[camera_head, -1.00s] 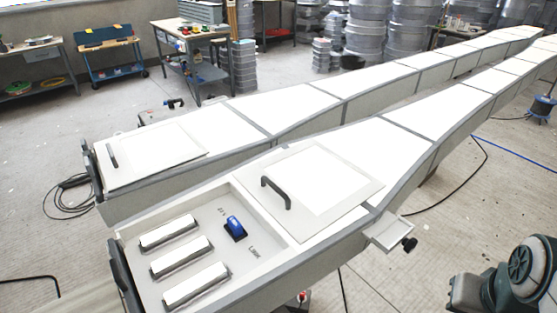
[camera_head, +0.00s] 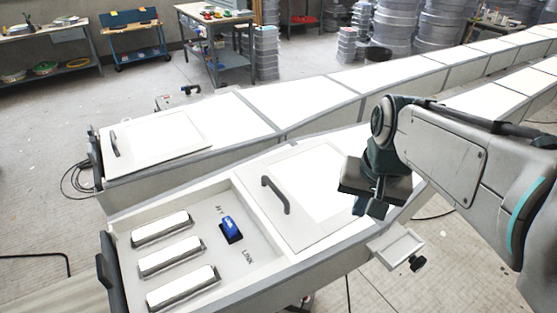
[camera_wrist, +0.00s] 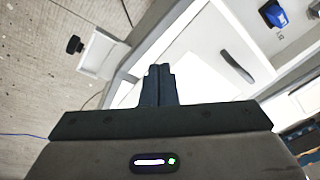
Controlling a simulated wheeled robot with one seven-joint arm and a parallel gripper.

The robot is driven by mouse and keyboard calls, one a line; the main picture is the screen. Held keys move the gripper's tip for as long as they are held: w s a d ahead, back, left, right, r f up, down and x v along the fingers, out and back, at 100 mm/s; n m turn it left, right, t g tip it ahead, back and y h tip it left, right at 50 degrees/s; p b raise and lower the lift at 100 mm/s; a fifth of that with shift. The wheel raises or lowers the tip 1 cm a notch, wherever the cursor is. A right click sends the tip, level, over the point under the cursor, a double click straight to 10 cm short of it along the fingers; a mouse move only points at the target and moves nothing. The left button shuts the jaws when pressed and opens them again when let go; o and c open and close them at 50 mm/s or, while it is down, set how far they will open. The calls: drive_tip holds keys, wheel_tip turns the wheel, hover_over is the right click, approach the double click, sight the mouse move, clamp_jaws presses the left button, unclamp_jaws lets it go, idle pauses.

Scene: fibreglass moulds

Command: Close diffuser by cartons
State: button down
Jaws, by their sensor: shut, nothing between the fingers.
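A flat white diffuser panel (camera_head: 312,180) with a grey border and a dark handle (camera_head: 275,195) lies on the near long white body, right of an open bay (camera_head: 245,200). The handle (camera_wrist: 237,66) also shows in the wrist view, right of my fingers. A second panel (camera_head: 160,143) with a dark handle lies at the left end of the far body; no open bay shows there. My gripper (camera_head: 370,208) is above the near body, right of its panel, apart from the handle. Its fingers (camera_wrist: 158,70) are together and empty. I see no cartons clearly.
The bay holds three white bars and a blue switch (camera_head: 230,228). A small side tray (camera_head: 396,247) with a black knob (camera_head: 417,264) juts from the near body. Benches and stacked round grey containers (camera_head: 398,35) stand behind. The left floor is mostly clear.

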drive_tip(key=w+a+r+m+g+y+b, duration=0.15)
drive_tip(key=w+a+m, duration=0.25)
drive_tip(key=w, duration=0.9)
drive_tip(key=m+g+b, duration=0.1)
drive_tip(key=m+g, duration=0.2)
drive_tip(key=m, duration=0.2)
approach(287, 192)
drive_tip(key=shift+s+d+f+y, duration=0.2)
drive_tip(key=shift+d+f+y, duration=0.15)
drive_tip(key=shift+f, duration=0.35)
drive_tip(key=a, duration=0.1)
drive_tip(key=s+a+f, duration=0.1)
drive_tip(key=shift+s+a+f, duration=0.2)
drive_tip(key=shift+s+a, duration=0.1)
drive_tip(key=shift+s, duration=0.05)
drive_tip(key=shift+s+a+f, duration=0.2)
drive_tip(key=shift+s+a, duration=0.1)
drive_tip(key=shift+a, duration=0.15)
